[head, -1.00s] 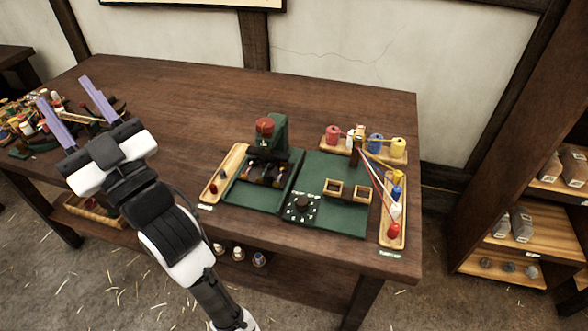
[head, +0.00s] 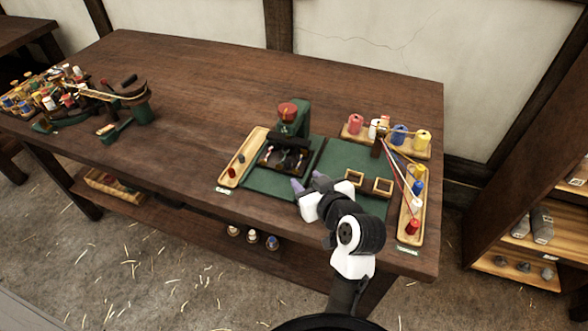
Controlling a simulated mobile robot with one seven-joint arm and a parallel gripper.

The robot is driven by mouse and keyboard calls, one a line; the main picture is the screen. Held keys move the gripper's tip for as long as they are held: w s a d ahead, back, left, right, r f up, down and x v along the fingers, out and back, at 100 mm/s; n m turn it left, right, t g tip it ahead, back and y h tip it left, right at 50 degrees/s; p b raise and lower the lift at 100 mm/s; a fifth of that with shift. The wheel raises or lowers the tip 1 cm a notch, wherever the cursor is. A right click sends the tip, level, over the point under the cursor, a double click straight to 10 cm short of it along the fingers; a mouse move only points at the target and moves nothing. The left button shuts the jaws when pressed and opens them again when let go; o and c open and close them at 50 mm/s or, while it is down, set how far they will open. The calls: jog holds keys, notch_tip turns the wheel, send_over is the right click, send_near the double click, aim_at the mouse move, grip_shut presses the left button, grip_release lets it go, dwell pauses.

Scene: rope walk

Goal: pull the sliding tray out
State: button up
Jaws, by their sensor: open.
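A dark tray (head: 277,170) with several small pieces in it sits under the green press (head: 301,118) with a red top, on the workbench. It looks like the sliding tray. A bare green surface (head: 265,184) lies in front of it. My gripper (head: 307,181) is just in front and to the right of the tray, low over the green board. Its purple fingers point away from me toward the press, and it looks open and empty. I cannot tell whether it touches anything. My gripper hides part of the board's front and the black dial plate.
A wooden tray (head: 232,173) lies left of the green surface. Two small wooden boxes (head: 355,178) stand right of my gripper. Colored spools with taut cords (head: 400,167) stand on the right. The bench's middle left (head: 190,110) is clear.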

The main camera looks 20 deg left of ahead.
aim_at(289, 163)
jog(key=p+x, duration=0.2)
jog(key=x, duration=0.8)
jog(key=shift+a+r, duration=0.1)
grip_shut()
